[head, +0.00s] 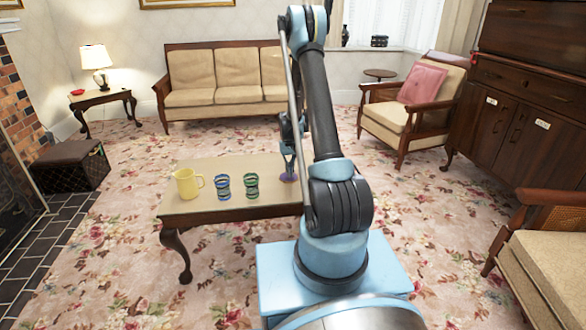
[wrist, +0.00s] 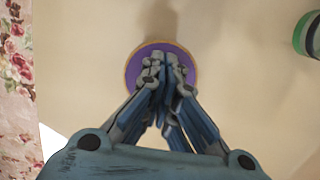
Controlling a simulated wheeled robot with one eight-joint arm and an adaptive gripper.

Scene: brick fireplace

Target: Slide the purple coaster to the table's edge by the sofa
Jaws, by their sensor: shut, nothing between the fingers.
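The purple coaster (wrist: 137,64) is a flat disc with an orange-brown rim. It lies on the table (head: 240,214) towards its right end, and it also shows in the head view (head: 287,178), partly behind my arm. My gripper (wrist: 166,62) is shut and empty. Its fingertips are right over the coaster and hide its middle; I cannot tell whether they touch it. In the head view my gripper (head: 289,172) points down at the coaster. The sofa (head: 220,85) stands beyond the table, against the back wall.
A yellow jug (head: 187,183), a blue striped cup (head: 223,187) and a green striped cup (head: 251,186) stand on the table left of the coaster. The green one shows at the wrist view's right edge (wrist: 310,35). The tabletop between coaster and sofa-side edge looks clear.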

